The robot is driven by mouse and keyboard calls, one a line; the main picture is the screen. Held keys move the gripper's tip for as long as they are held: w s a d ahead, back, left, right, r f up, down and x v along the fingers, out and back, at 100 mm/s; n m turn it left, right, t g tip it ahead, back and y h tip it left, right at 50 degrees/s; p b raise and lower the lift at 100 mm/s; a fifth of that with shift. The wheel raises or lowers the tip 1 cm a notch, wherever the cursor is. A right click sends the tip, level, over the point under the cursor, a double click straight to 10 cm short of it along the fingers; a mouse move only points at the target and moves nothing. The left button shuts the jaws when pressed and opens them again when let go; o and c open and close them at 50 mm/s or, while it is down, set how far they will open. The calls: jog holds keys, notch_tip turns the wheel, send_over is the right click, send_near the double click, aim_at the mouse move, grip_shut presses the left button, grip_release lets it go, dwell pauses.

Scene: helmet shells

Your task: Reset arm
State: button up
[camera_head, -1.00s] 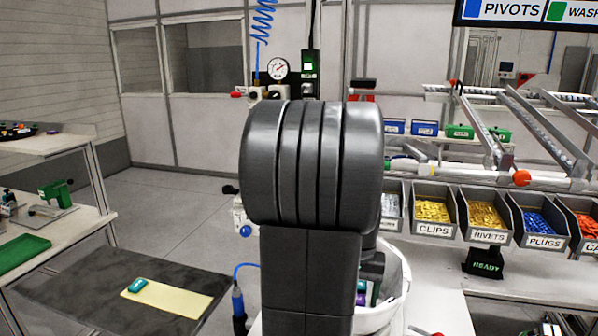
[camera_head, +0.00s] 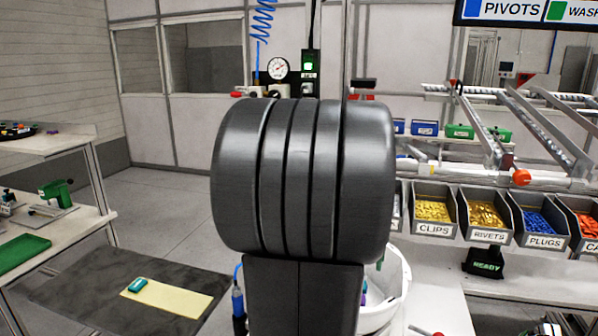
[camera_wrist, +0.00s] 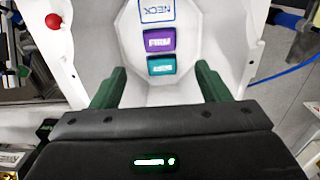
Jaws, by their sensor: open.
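My gripper (camera_wrist: 158,88) shows in the wrist view, with its two green fingers spread apart and nothing between them. Beyond the fingers is a white helmet shell (camera_wrist: 105,30). Inside it lie a purple block (camera_wrist: 160,41) and a teal block (camera_wrist: 161,65), plus a white label with a blue frame reading NECK (camera_wrist: 156,11). Part of the white shell (camera_head: 396,290) shows to the right of my arm.
Bins of clips (camera_head: 433,211), rivets (camera_head: 485,215) and plugs (camera_head: 541,222) stand at the right. A dark mat (camera_head: 80,285) with a yellow sheet (camera_head: 175,300) and a teal block (camera_head: 137,285) is at the lower left. A green tray (camera_head: 22,252) sits on the left bench.

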notch_tip(320, 180, down, 9)
jog(key=shift+f, duration=0.2)
notch_tip(320, 180, up, 15)
jog(key=p, duration=1)
jog(key=shift+f, duration=0.15)
